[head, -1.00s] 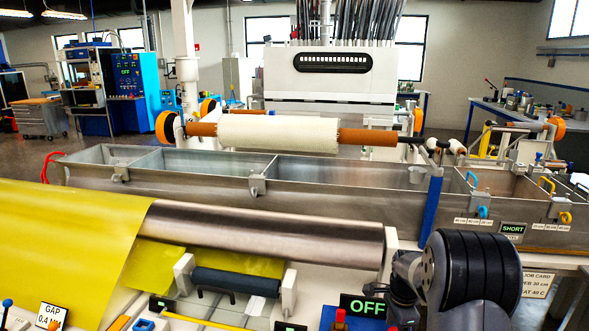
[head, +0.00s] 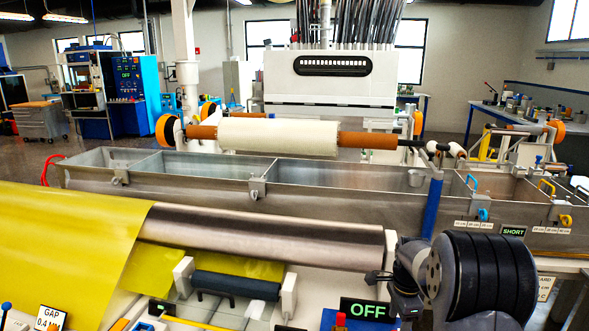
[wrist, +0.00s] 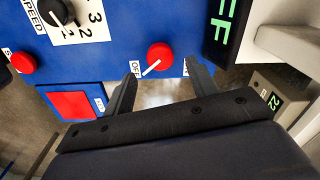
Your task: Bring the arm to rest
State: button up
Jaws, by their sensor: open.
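My gripper (wrist: 161,70) is open and empty in the wrist view, its two dark fingers spread apart. A round red knob with a white pointer (wrist: 160,56) on a blue panel (wrist: 110,62) lies just beyond the gap between the fingertips; I see no finger closed on it. A small OFF label (wrist: 136,68) sits beside it. In the head view my arm's dark banded joint is at the lower right, and my gripper is hidden there.
A black display reads OFF (head: 366,310). A steel roller (head: 265,236) and yellow sheet (head: 65,240) lie left of the arm. The long metal bath (head: 330,205) is behind.

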notch_tip(320, 180, down, 4)
jog(key=shift+f, duration=0.25)
jog(key=n, duration=0.4)
jog(key=shift+p, duration=0.3)
jog(key=n, duration=0.4)
jog(key=shift+n+p, duration=0.35)
jog(key=shift+n, duration=0.05)
jog(key=n+p, duration=0.1)
jog(key=n, duration=0.3)
jog(key=shift+r+n, duration=0.1)
jog(key=shift+n, duration=0.2)
jog(key=n+p, duration=0.1)
jog(key=n, duration=0.3)
jog(key=shift+n, duration=0.4)
jog(key=shift+r, duration=0.95)
jog(key=shift+r, duration=0.1)
